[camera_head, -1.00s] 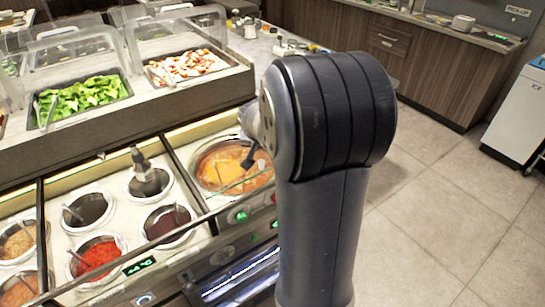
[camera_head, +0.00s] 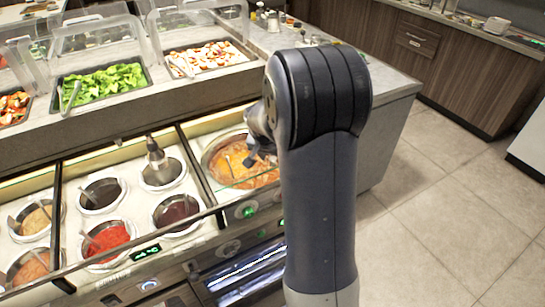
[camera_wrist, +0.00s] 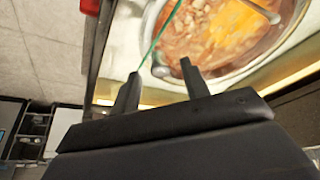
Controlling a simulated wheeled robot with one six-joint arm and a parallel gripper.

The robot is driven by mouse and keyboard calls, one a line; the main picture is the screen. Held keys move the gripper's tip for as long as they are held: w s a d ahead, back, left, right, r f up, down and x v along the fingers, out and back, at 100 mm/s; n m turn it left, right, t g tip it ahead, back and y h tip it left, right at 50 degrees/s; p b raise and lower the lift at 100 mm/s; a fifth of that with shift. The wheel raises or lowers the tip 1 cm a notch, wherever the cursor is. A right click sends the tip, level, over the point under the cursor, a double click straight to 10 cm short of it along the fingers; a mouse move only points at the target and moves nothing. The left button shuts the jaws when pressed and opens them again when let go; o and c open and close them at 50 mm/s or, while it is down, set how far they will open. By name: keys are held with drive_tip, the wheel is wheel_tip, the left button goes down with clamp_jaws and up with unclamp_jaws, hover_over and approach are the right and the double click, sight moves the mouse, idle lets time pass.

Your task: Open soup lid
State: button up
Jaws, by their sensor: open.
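The round soup well (camera_head: 213,146) sits at the right end of the lower counter, with orange soup (camera_head: 238,176) showing in it. In the wrist view the soup (camera_wrist: 200,38) and yellow topping show inside a pale rim. I cannot make out a separate lid; a clear one may lie over the soup. In the head view my arm partly hides the well.
Several sauce wells with utensils, one with red sauce (camera_head: 108,236), stand left of the soup. A glass edge (camera_wrist: 158,36) crosses the wrist view. Trays of greens (camera_head: 100,90) and pale chopped food (camera_head: 212,56) are behind. Open floor (camera_head: 430,220) lies at the right.

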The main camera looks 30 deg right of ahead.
drive_tip(key=shift+x, duration=0.85)
clamp_jaws()
